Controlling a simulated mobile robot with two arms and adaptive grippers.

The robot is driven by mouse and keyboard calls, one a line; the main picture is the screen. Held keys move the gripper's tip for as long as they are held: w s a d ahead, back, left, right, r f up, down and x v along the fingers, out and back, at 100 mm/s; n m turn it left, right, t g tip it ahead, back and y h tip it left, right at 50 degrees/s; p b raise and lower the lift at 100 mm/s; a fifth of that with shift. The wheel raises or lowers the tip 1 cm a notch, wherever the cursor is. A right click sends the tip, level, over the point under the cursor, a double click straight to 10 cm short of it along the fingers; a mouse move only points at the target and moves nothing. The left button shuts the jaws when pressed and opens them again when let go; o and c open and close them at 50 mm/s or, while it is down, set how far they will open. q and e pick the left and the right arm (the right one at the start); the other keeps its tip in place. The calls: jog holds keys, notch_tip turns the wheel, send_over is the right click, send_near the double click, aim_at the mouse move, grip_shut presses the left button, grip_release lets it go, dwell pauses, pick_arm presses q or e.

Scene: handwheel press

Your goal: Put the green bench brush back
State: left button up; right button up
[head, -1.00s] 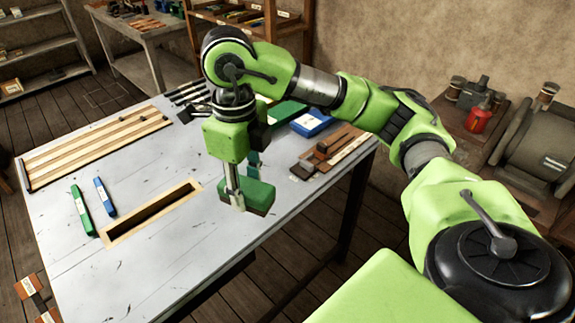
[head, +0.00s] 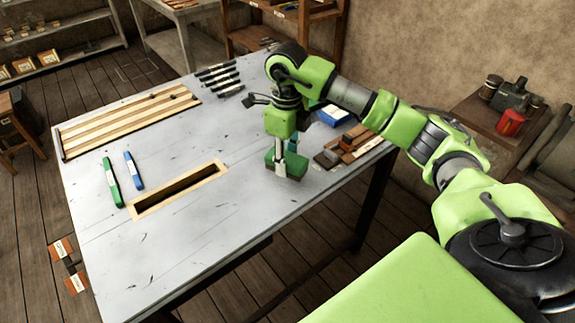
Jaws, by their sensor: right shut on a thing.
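The green bench brush (head: 295,165) is a short green block with a dark brown lower part. My right gripper (head: 281,168) is shut on it, pointing down, over the right part of the grey table (head: 150,250). The gripper's finger covers part of the brush's near side. The brush is close to the tabletop; I cannot tell whether it touches. My left gripper is not in view.
Brown wooden blocks (head: 355,140) and a blue box (head: 333,115) lie right of the brush. A wood-framed slot (head: 150,208), green bar (head: 112,182), blue bar (head: 134,170) and slatted wooden rack (head: 125,122) are at left. The tabletop's front is clear.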

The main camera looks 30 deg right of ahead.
aim_at(288, 169)
jog(key=f, duration=0.1)
jog(key=f+p, duration=0.1)
jog(key=f, duration=0.1)
jog(key=shift+w+d+f+p, duration=0.2)
jog(key=shift+d+f+p, duration=0.05)
jog(key=shift+f+p, duration=0.1)
jog(key=shift+f+b, duration=0.25)
jog(key=shift+b, duration=0.05)
jog(key=o, duration=1)
jog(key=shift+o, duration=0.2)
jog(key=shift+r, duration=0.1)
